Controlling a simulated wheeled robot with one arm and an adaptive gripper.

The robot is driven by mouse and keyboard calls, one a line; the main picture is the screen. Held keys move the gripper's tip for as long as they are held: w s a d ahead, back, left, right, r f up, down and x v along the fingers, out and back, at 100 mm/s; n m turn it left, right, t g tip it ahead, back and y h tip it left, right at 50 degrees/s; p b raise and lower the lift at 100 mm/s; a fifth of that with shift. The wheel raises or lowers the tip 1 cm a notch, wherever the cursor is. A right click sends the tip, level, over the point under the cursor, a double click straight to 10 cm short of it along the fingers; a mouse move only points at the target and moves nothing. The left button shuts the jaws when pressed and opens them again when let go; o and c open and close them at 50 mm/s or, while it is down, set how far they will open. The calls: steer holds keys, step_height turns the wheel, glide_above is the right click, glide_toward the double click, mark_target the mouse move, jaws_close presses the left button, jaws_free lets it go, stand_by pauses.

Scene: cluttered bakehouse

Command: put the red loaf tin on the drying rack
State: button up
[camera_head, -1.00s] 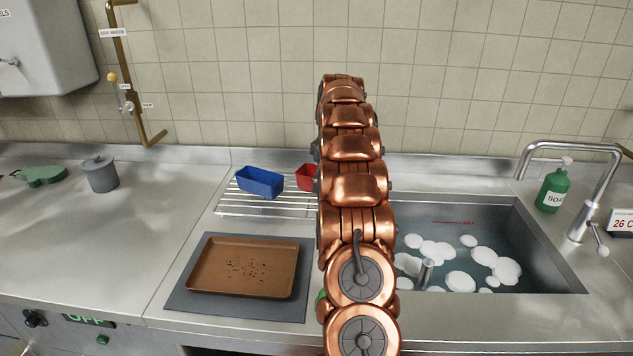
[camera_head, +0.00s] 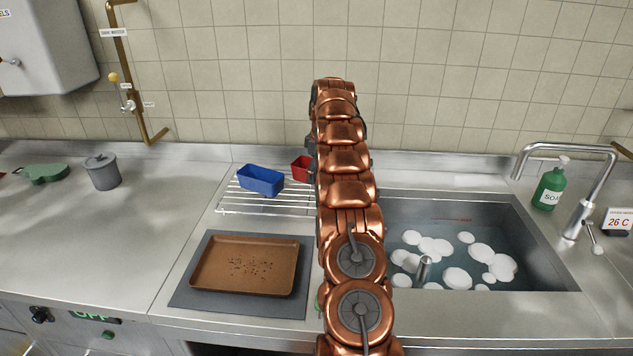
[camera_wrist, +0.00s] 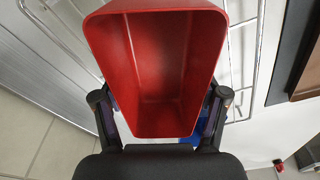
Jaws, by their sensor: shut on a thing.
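The red loaf tin (camera_wrist: 165,60) fills the upper middle of the wrist view, its open top facing the camera. My gripper (camera_wrist: 160,103) is shut on it, one finger at each side. In the head view part of the red tin (camera_head: 301,168) shows left of my arm, at the right end of the drying rack (camera_head: 237,208). The rack's wires also show around the tin in the wrist view (camera_wrist: 52,38). I cannot tell whether the tin touches the rack. My arm hides the gripper and part of the tin in the head view.
A blue loaf tin (camera_head: 260,182) stands on the rack, left of the red one. A brown baking tray (camera_head: 243,266) lies on a grey mat (camera_head: 187,298) in front. To the right is a sink (camera_head: 480,215) with suds.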

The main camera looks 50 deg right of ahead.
steer(key=shift+f, duration=0.1)
steer(key=shift+f+p, duration=0.75)
steer(key=shift+f, duration=0.95)
steer(key=shift+f, duration=0.15)
steer(key=o, duration=1.3)
